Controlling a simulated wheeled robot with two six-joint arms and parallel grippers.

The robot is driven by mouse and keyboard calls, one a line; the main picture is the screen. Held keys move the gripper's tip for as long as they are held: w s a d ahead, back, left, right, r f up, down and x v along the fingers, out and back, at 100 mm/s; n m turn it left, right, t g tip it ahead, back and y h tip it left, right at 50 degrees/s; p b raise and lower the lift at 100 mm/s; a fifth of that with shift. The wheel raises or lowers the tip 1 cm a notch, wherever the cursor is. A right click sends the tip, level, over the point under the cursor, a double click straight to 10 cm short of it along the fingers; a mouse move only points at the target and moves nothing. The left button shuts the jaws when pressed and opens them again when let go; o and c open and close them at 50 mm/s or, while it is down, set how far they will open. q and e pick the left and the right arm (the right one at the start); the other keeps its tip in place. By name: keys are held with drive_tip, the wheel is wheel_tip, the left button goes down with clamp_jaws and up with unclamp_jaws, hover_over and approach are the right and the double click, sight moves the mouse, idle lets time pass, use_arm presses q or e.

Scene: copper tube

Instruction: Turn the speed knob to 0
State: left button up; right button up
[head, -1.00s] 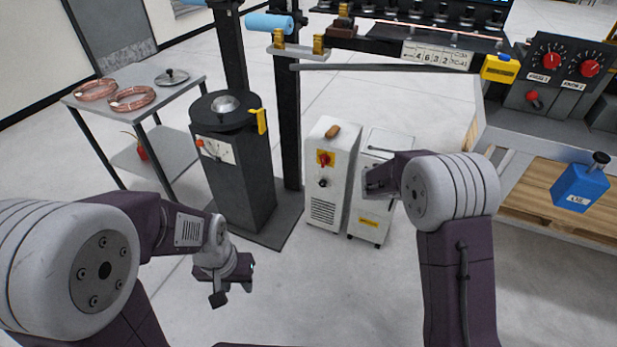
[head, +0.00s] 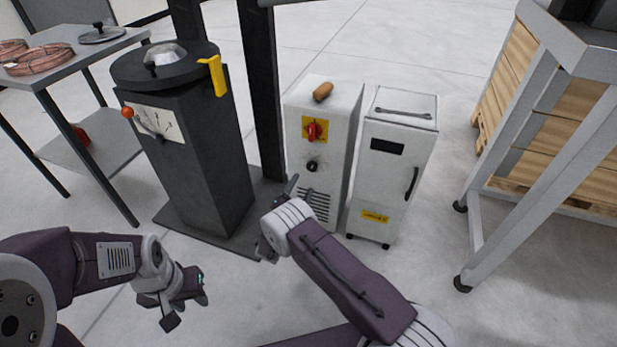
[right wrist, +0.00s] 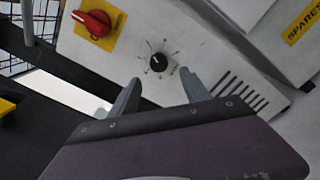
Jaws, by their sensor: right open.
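The black knob (head: 312,165) with a ring of scale marks is on the front of the white cabinet (head: 322,95), below a red switch (head: 314,130) on a yellow plate. I take it for the speed knob. It also shows in the right wrist view (right wrist: 160,62), with a small pale mark on its face; the scale figures are too small to read. My right gripper (right wrist: 160,86) is open and empty, its fingers apart just below the knob in that view. In the head view, my left gripper (head: 184,304) hangs low at left, away from the cabinet; its jaw opening is unclear.
A second white cabinet (head: 400,140) stands close on the right. A dark machine (head: 190,150) with a yellow handle and a dark post (head: 260,90) stand to the left. A grey-framed bench (head: 540,150) is at right. Floor in front is clear.

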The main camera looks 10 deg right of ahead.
sight(311, 169)
drive_tip(key=b+x, duration=0.5)
drive_tip(key=x, duration=0.3)
drive_tip(key=shift+s+d, duration=0.1)
drive_tip(key=shift+w+d+r, duration=0.15)
drive_tip(key=shift+w+d, duration=0.15)
drive_tip(key=shift+w, duration=0.2)
clamp_jaws()
